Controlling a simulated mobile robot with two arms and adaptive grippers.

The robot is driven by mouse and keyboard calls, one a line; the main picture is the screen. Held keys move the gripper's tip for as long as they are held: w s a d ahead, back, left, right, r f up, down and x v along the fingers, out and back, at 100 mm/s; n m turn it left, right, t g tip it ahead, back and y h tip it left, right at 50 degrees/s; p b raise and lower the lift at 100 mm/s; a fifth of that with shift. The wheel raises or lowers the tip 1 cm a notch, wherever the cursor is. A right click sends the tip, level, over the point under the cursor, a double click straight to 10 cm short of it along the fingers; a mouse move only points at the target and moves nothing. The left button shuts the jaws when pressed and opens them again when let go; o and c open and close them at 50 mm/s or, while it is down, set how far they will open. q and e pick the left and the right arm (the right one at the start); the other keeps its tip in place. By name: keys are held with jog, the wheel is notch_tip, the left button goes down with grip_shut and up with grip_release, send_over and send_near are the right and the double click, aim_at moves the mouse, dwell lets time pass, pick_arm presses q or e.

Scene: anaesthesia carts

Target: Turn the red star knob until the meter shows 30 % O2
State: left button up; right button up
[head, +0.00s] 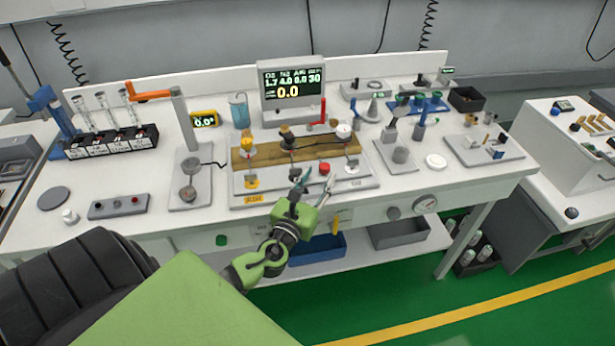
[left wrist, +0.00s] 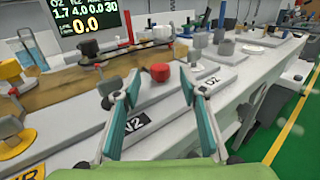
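The red knob (head: 324,168) sits on the front part of the light grey gas panel (head: 365,183), between the wooden strip and the table's front edge. It also shows in the left wrist view (left wrist: 160,72), ahead of and between my fingertips; its star shape is too small to make out. My left gripper (head: 316,181) is open and empty at the panel's front edge, close to the knob but apart from it. It shows from behind in the wrist view (left wrist: 160,82). The meter (head: 290,82) shows 1.7, 4.0, 0.0 and 30, with a large yellow 0.0 below. My right gripper is out of view.
Small valves with yellow, black and white knobs (head: 343,131) stand around the red knob. A red lever (head: 322,110) rises behind it. A grey stand (head: 190,180) is at left and a grey holder (head: 400,155) at right. Blue bin (head: 318,247) sits below.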

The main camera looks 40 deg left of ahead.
pick_arm(q)
jog(key=v, duration=0.8)
jog(key=shift+s, duration=0.15)
